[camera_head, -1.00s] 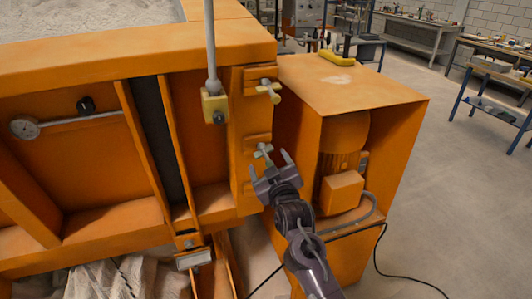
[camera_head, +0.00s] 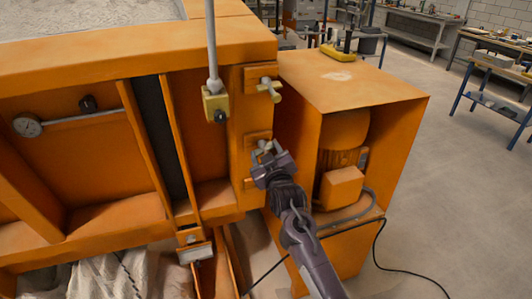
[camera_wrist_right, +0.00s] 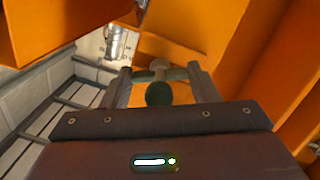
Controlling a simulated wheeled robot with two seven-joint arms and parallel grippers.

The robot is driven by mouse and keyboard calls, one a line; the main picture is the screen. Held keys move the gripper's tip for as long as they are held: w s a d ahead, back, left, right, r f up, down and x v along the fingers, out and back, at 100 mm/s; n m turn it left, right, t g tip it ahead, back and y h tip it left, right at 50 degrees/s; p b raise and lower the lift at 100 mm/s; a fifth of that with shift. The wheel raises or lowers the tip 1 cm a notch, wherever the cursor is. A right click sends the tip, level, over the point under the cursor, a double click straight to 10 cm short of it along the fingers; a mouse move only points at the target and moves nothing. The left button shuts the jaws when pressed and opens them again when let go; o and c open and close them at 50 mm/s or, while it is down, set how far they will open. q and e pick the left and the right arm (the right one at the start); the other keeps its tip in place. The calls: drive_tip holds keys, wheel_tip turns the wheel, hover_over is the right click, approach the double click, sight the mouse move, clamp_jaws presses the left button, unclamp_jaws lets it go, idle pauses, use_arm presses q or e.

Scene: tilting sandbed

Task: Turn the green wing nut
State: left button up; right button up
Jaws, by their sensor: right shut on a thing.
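The green wing nut (camera_head: 262,147) sits on the lower bracket of the orange post, mostly hidden behind my right gripper (camera_head: 267,160). The right wrist view shows the green wing nut (camera_wrist_right: 158,93) with its wings reaching between the two fingers of my right gripper (camera_wrist_right: 160,73). The fingers are shut on the wings, one on each side. A second, pale yellow-green wing nut (camera_head: 269,87) sits on the upper bracket, above my gripper and apart from it. My left gripper does not show.
The orange sandbed frame (camera_head: 130,52) stands to the left, with a grey rod (camera_head: 212,45) and yellow block (camera_head: 215,103) beside the post. An orange motor housing (camera_head: 350,85) stands close on the right. A black cable lies on the floor.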

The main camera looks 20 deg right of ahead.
drive_tip(key=shift+m+y, duration=0.3)
drive_tip(key=shift+m, duration=0.5)
drive_tip(key=o, duration=1)
drive_tip(key=shift+c, duration=0.2)
drive_tip(key=shift+s+f, duration=0.15)
drive_tip(key=shift+s, duration=0.25)
drive_tip(key=s+b, duration=0.2)
drive_tip(key=s, duration=0.5)
drive_tip(key=shift+r+b, duration=0.2)
drive_tip(key=shift+b, duration=0.2)
